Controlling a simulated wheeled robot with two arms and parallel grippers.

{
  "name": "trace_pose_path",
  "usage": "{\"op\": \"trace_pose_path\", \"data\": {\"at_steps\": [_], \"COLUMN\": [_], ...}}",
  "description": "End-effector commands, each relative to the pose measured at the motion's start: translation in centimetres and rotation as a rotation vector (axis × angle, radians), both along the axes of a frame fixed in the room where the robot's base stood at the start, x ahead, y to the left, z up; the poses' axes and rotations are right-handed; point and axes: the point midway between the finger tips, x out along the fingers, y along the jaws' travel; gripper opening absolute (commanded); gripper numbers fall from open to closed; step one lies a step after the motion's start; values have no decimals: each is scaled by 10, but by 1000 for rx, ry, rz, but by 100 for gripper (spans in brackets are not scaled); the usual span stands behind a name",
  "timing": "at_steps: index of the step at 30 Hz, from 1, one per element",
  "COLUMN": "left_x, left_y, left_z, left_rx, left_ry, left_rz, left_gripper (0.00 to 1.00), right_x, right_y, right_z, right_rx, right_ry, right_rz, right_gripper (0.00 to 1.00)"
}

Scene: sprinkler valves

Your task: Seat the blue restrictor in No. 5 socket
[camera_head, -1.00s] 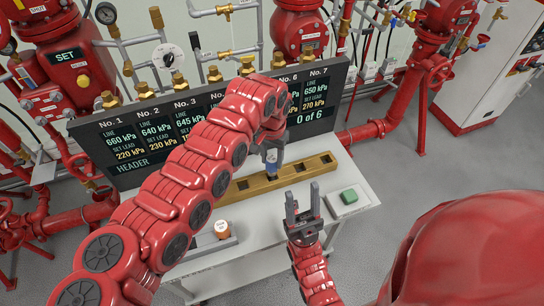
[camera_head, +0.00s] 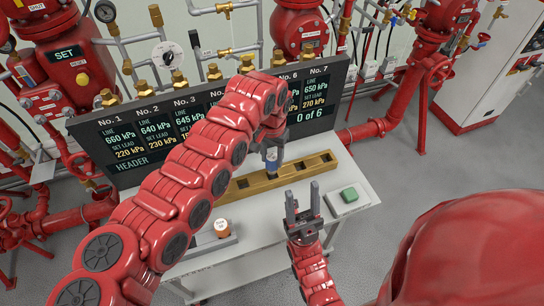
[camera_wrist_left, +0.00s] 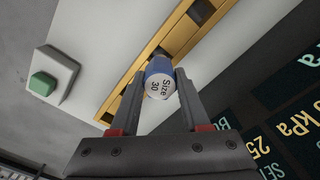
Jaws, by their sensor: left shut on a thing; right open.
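My left gripper (camera_head: 272,156) is shut on the blue restrictor (camera_head: 271,166), over the brass bar (camera_head: 238,190) with square sockets. In the left wrist view the blue restrictor (camera_wrist_left: 160,66) sits between the fingertips (camera_wrist_left: 158,82), its white end marked "Size 30" facing the camera. My right gripper (camera_head: 303,214) is open and empty in front of the bar.
A dark sign board (camera_head: 120,150) numbered No. 1 to No. 7 stands behind the bar and reads "0 of 6". My left arm covers its middle. An orange and white piece (camera_head: 222,228) is on the table's left part. A green button (camera_head: 349,194) is at the right.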

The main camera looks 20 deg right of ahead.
Motion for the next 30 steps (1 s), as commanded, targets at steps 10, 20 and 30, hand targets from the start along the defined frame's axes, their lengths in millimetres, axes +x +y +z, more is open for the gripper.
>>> {"op": "trace_pose_path", "data": {"at_steps": [10, 20, 30], "left_x": [0, 0, 0], "left_y": [0, 0, 0], "left_z": [-4, -12, -21], "left_rx": [0, 0, 1], "left_ry": [0, 0, 1], "left_rz": [0, 0, 0], "left_gripper": [0, 0, 0], "right_x": [0, 0, 0], "right_y": [0, 0, 0], "right_z": [-2, -7, -12], "right_rx": [0, 0, 0], "right_ry": [0, 0, 0], "right_rz": [0, 0, 0], "right_gripper": [50, 50, 50]}}
